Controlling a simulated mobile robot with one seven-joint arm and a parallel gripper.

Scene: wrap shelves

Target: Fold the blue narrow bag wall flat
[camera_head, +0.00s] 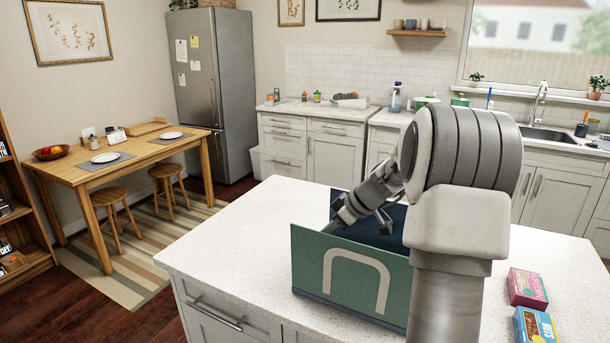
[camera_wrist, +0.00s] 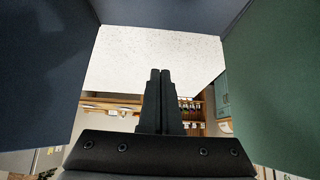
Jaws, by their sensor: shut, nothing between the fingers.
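The bag (camera_head: 310,262) stands open-topped on the white counter. In the wrist view my gripper (camera_wrist: 160,72) is shut and empty. There a dark blue wall (camera_wrist: 40,65) is on the left, a green wall (camera_wrist: 280,90) on the right, and a dark blue strip at the top. I cannot tell which blue face is the narrow wall, or whether the fingers touch it.
The white counter (camera_head: 235,232) is clear left of the bag. A pink box (camera_head: 527,288) and a blue box (camera_head: 535,326) lie to its right. A wooden table (camera_head: 125,160) with plates and stools stands far left. My arm hides the bag's right end.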

